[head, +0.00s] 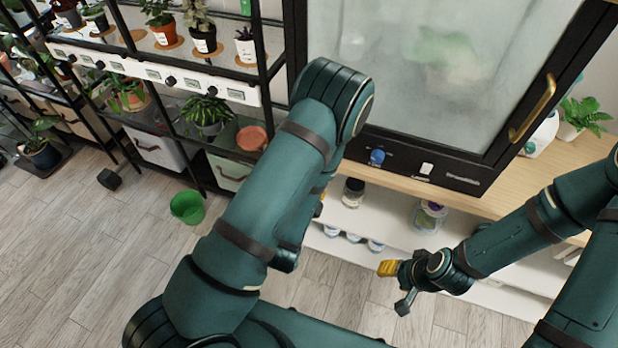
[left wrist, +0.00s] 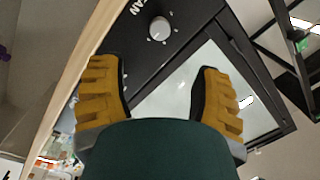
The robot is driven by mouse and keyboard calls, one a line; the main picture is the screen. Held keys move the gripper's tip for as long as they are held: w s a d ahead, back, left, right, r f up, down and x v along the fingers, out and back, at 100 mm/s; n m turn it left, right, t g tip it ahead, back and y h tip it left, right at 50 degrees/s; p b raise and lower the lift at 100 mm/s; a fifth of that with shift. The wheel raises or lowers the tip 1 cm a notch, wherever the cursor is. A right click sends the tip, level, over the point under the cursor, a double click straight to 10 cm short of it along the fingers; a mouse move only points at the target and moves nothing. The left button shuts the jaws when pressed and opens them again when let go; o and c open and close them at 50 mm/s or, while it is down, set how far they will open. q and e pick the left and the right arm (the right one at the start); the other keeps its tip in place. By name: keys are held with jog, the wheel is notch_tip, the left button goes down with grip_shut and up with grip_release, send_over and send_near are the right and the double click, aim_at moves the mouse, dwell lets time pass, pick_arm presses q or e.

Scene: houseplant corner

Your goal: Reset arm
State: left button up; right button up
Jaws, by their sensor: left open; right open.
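My right gripper (head: 396,286) hangs at the end of its arm in front of the white lower shelf in the head view. It is open and empty, with one yellow pad and one dark finger showing. My left arm rises through the middle of the head view and hides nearly all of its gripper. In the left wrist view my left gripper (left wrist: 162,90) is open, with two yellow ribbed pads apart and nothing between them. Beyond the pads is the black panel of the glass-door cabinet (head: 358,137) with a pale round knob (left wrist: 159,28).
The cabinet stands on a wooden top (head: 480,200) above white shelves holding jars (head: 353,192). A black rack (head: 272,80) with potted plants and bins stands at left. A green bucket (head: 187,208) is on the floor. A white-potted plant (head: 583,115) stands right of the cabinet.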

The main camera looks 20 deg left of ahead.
dwell(0.3)
pick_arm(q)
jog(key=s+d+f+n+g+h, duration=0.2)
jog(key=s+f+n+g, duration=0.3)
jog(key=f+n+g, duration=0.7)
jog(key=s+d+f+g+h, duration=0.1)
jog(key=s+d+g+h, duration=0.2)
jog(key=s, duration=0.3)
jog(key=shift+s+d+g, duration=0.25)
jog(key=shift+d+g, duration=0.25)
jog(key=shift+g, duration=0.1)
